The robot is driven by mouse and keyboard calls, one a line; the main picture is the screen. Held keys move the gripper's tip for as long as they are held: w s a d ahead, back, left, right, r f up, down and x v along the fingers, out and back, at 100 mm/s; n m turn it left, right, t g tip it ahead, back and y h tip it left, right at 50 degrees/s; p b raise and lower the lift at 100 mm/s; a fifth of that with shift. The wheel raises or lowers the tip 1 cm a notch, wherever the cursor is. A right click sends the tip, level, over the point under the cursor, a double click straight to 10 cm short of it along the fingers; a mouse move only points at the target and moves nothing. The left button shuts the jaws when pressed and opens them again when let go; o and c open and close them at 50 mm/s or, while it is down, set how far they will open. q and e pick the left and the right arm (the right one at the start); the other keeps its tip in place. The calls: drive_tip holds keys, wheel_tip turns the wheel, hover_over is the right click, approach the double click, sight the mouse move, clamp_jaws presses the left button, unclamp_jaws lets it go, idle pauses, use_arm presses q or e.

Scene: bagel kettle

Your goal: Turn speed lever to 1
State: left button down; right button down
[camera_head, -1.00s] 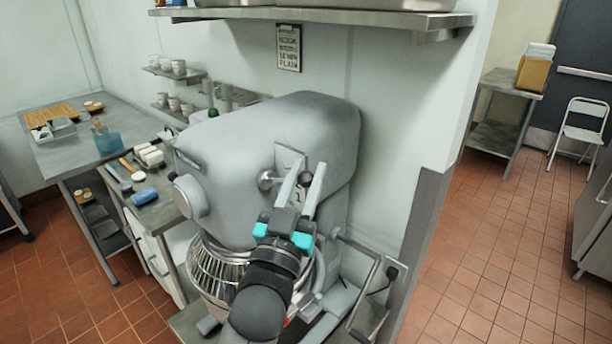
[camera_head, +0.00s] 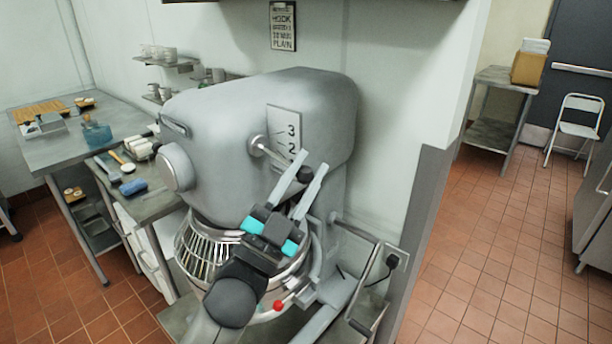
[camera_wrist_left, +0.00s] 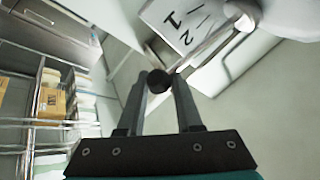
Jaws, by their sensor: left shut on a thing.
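The grey mixer (camera_head: 235,115) stands in the middle of the head view. Its speed lever (camera_head: 272,155) runs from a round hub down and right to a dark knob (camera_head: 304,173), just below the 2 on the number plate (camera_head: 283,120). The 3 and 2 show there; the 1 is hidden. In the left wrist view the plate (camera_wrist_left: 180,22) shows 1 and 2, and the lever's black knob (camera_wrist_left: 158,80) sits between the fingertips. My left gripper (camera_head: 307,174) is shut on the knob from below. My right gripper is not in view.
The mixer's wire bowl guard (camera_head: 200,248) and a red button (camera_head: 278,305) are close to my left arm. A wall edge (camera_head: 425,210) stands right of the mixer. A counter (camera_head: 150,205) with small items is at left.

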use_arm(q)
drive_tip(key=shift+w+a+f+m+g+h+b, duration=0.15)
drive_tip(key=shift+f+m+g+h+b, duration=0.35)
drive_tip(key=shift+m, duration=0.35)
drive_tip(key=shift+w+a+f+m+g+h+b, duration=0.1)
drive_tip(key=shift+f+m+g+h+b, duration=0.35)
drive_tip(key=shift+m, duration=0.45)
drive_tip(key=shift+w+a+f+m+g+h+b, duration=0.15)
drive_tip(key=shift+f+m+g+h+b, duration=0.25)
drive_tip(key=shift+f+m, duration=0.35)
drive_tip(key=shift+r, duration=0.1)
drive_tip(key=c, duration=0.6)
unclamp_jaws()
drive_tip(key=shift+r+m, duration=0.1)
drive_tip(key=shift+m, duration=0.2)
drive_tip(key=b+v, duration=0.3)
drive_tip(key=v, duration=1.2)
